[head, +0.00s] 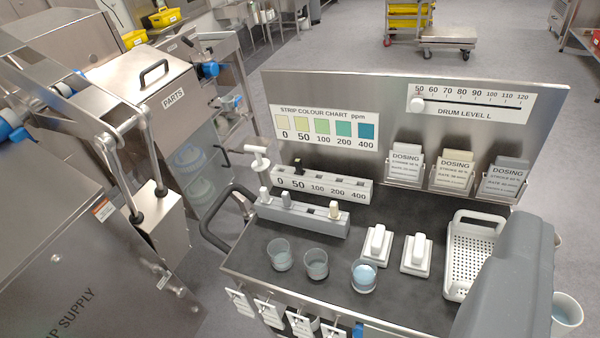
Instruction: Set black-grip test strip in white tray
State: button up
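A small black grip (298,163) stands up from the rear labelled rack (350,186), above the 50 mark; its strip is hidden in the rack. The white tray (454,262) lies at the right of the dark cart top, with a perforated floor and a raised handle loop at its far end. A large grey rounded body, probably part of my arm, covers the tray's right side. No gripper fingers show, so I cannot see whether my gripper is open or shut.
A front grey rack (300,217) holds white, grey and cream grips. A back panel (440,125) carries a colour chart and dosing cards. Strip-like tags hang along the front edge.

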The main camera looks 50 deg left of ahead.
aim_at(474, 264)
jog(key=k, duration=0.6)
jog(key=u, duration=0.45)
jog(key=i, duration=0.7)
jog(key=u, duration=0.65)
jog(key=i, duration=1.2)
jog(key=z, duration=0.2)
